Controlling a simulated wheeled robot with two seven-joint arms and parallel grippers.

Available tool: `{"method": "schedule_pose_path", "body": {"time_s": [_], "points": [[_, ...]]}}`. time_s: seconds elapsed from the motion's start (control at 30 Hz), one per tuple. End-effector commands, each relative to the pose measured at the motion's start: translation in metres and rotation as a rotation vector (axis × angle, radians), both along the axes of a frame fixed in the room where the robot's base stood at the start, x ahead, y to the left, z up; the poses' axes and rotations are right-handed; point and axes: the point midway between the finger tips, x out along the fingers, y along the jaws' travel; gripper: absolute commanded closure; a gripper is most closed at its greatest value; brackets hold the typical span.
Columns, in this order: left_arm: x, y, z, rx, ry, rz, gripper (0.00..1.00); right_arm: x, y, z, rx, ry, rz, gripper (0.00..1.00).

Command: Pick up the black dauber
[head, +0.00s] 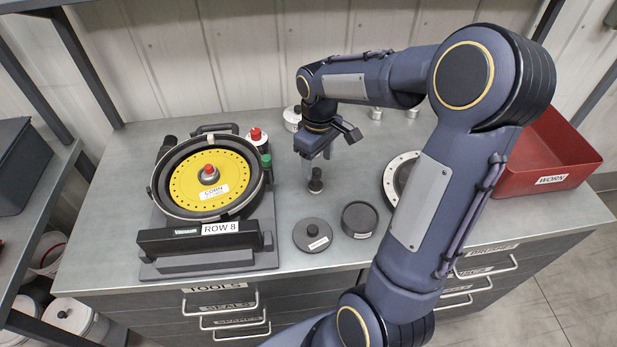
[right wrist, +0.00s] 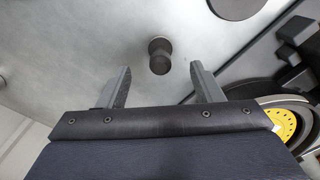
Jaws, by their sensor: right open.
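The black dauber (head: 316,181) stands upright on the grey bench top in the head view, right of the seed meter. In the right wrist view the dauber (right wrist: 160,56) appears just beyond the fingertips, roughly midway between them. My right gripper (head: 318,160) points down above the dauber, fingers apart and empty. In the right wrist view its two fingers (right wrist: 160,85) are spread wide with a gap on both sides of the dauber. My left gripper is not in view.
The seed meter with a yellow disc (head: 235,183) stands left on its black stand. A labelled black disc (head: 312,235) and a dark round cup (head: 359,219) lie in front of the dauber. A white-rimmed ring (head: 392,172) and a red WORN bin (head: 553,180) are to the right.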

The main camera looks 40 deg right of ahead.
Motion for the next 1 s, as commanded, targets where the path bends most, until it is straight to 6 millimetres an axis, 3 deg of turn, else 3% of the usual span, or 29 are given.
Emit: {"method": "schedule_pose_path", "body": {"time_s": [0.53, 0.87, 1.0], "points": [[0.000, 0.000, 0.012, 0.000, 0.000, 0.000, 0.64, 0.004, 0.001, -0.068, 0.001, 0.003, 0.000, 0.40], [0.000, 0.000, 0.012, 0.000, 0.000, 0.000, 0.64, 0.004, 0.001, -0.076, 0.001, 0.000, -0.001, 0.40], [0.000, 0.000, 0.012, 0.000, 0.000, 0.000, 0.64, 0.004, 0.001, -0.076, 0.001, 0.000, 0.000, 0.59]]}}
